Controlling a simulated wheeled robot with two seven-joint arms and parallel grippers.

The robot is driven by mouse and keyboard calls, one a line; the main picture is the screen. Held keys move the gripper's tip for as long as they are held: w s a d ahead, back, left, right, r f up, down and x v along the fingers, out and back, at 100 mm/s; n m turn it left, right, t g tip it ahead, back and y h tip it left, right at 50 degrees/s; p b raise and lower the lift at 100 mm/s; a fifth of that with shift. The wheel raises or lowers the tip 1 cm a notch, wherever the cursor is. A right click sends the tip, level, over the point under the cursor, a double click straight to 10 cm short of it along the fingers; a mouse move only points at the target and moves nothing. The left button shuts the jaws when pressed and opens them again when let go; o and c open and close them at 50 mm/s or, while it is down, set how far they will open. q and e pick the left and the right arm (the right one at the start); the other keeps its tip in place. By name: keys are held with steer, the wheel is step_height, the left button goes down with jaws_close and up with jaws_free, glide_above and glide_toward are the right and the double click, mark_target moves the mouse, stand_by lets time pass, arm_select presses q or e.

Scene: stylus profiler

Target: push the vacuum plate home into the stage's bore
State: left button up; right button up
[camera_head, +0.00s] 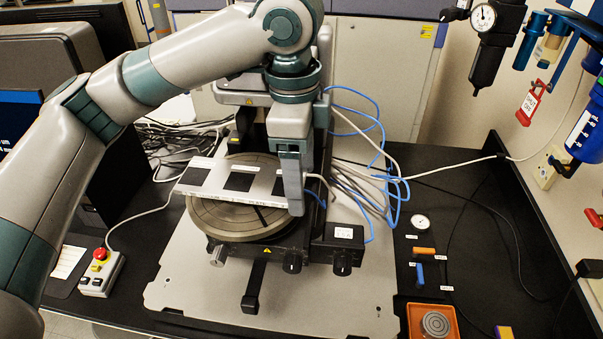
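The round stage (212,215) sits under the instrument head. A flat silver plate with dark squares and small lettering (212,178) lies across or just above its top. The bore is not visible; the plate and my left arm cover the stage's middle. A small grey disc with concentric rings (436,324) sits in an orange tray at the bottom right. I cannot tell which of these is the vacuum plate. My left gripper (294,208) points down at the silver plate's right end, over the stage's right side. Its finger gap is not visible. My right gripper is out of view.
The orange tray (414,316) stands on the black bench. A dial gauge (420,222) and orange and blue handled tools lie right of the base plate. A red-button control box (100,272) is at left. The base plate's front is clear.

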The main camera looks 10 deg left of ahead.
arm_select(q)
steer(key=shift+f+b, duration=0.3)
steer(key=shift+f, duration=0.65)
stand_by(0.7)
steer(key=o, duration=1.7)
steer(key=shift+s, duration=0.1)
steer(key=shift+o, duration=0.2)
steer(key=shift+s+f, duration=0.1)
steer(key=shift+f, duration=0.05)
steer(key=shift+r, duration=0.35)
step_height(320, 180, up, 17)
steer(key=a+b, duration=0.1)
steer(key=b, duration=0.4)
